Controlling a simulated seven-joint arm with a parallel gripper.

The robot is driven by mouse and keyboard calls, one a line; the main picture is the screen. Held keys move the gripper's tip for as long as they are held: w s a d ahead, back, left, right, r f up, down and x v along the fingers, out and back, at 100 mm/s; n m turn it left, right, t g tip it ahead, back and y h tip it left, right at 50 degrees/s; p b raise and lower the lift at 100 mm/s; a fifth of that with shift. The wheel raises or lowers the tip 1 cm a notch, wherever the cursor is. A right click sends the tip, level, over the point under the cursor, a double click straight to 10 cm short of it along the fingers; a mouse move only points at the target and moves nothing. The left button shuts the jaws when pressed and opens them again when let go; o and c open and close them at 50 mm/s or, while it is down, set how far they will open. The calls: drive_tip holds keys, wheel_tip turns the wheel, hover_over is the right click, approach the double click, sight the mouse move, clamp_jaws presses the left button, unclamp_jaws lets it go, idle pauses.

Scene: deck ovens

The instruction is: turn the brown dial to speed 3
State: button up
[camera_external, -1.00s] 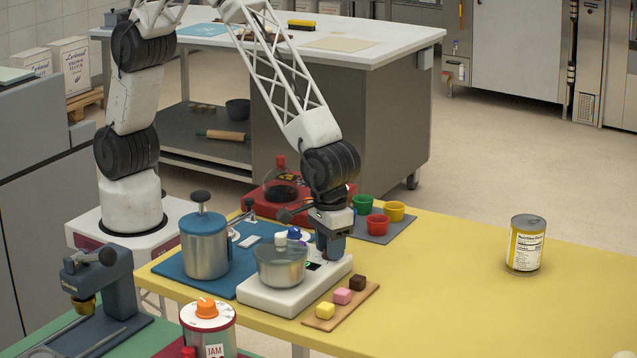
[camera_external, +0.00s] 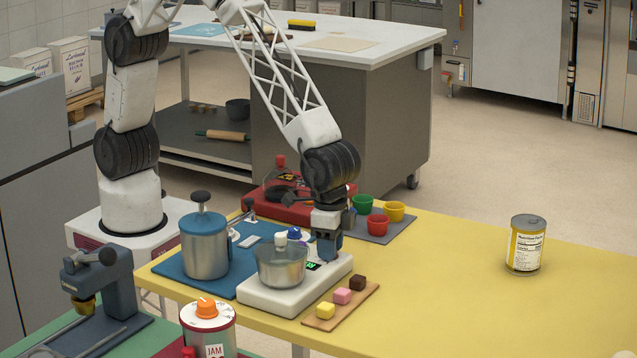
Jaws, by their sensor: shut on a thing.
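My gripper (camera_external: 326,258) points straight down at the back right of a white machine base (camera_external: 283,300), with its jaws closed low beside a small green-lit display (camera_external: 312,266). A steel bowl (camera_external: 281,268) with a white knob on top stands on the same base, left of my gripper. The brown dial itself cannot be made out; the place between my jaws is hidden by the fingers. The speed setting is too small to read.
A blue-lidded steel pot (camera_external: 205,250) stands on a blue mat at left. A board with small cubes (camera_external: 342,297) lies in front right. Colored cups (camera_external: 378,225) and a red appliance (camera_external: 290,212) are behind. A can (camera_external: 525,245) stands far right; the yellow table between is clear.

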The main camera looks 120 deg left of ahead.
drive_tip(key=m, duration=0.5)
drive_tip(key=shift+m, duration=0.3)
drive_tip(key=m, duration=0.5)
drive_tip(key=shift+m, duration=0.3)
drive_tip(key=o, duration=0.9)
drive_tip(key=shift+r, duration=0.15)
drive_tip(key=shift+r, duration=3.8)
